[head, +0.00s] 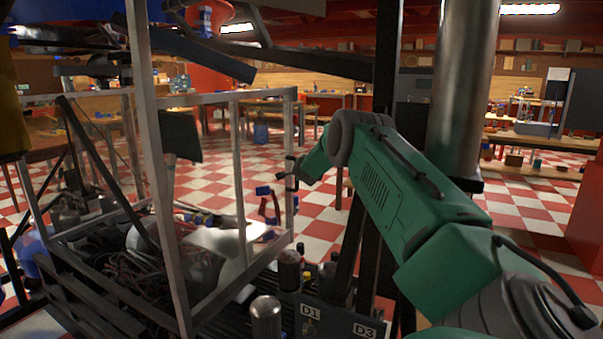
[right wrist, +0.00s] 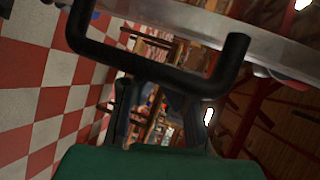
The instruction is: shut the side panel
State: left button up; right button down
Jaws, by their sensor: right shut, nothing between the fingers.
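The side panel looks like a light grey metal frame (head: 241,180) standing at an angle left of centre in the head view. Its near-right upright (head: 297,150) is close to my right gripper (head: 291,174). In the right wrist view a black bar handle (right wrist: 150,67) sits on a pale grey bar (right wrist: 215,22), crossing in front of my gripper fingers (right wrist: 158,125). The right gripper is shut and empty. Whether it touches the handle or the frame, I cannot tell. My left gripper is out of view.
A black cart bed (head: 115,270) with cables and canisters (head: 265,316) lies below the frame. A thick metal column (head: 462,90) stands behind my right arm. The red and white checkered floor (head: 330,205) is open beyond, with workbenches (head: 545,140) at the back.

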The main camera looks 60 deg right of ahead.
notch_tip(320, 180, up, 10)
dwell(0.6)
jog(key=shift+w+d+f, duration=0.1)
jog(key=shift+w+f, duration=0.05)
